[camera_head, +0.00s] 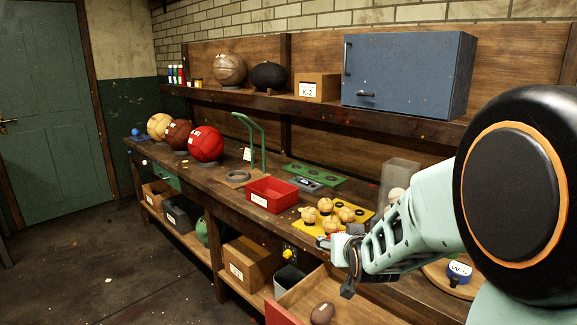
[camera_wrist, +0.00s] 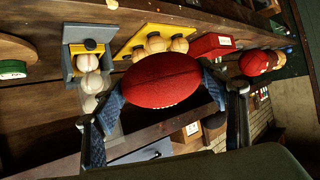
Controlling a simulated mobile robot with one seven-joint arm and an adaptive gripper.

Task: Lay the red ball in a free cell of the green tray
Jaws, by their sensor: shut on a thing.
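A red, oval, laced ball (camera_wrist: 162,80) is held between the two fingers of my gripper (camera_wrist: 165,95) in the wrist view. In the head view my gripper (camera_head: 329,242) is over the front edge of the workbench, just in front of the yellow tray, and the ball is mostly hidden there. The flat green tray (camera_head: 297,167) lies at the back of the bench, behind the yellow tray and right of the red bin. Its dark round cells look empty. My gripper is apart from it, nearer the front. I cannot make out the green tray in the wrist view.
A yellow tray (camera_head: 366,213) with several tan balls and a red bin (camera_head: 270,194) stand between. A green hooked stand (camera_head: 263,140) rises left of the green tray. A large red ball (camera_head: 206,144) sits farther left.

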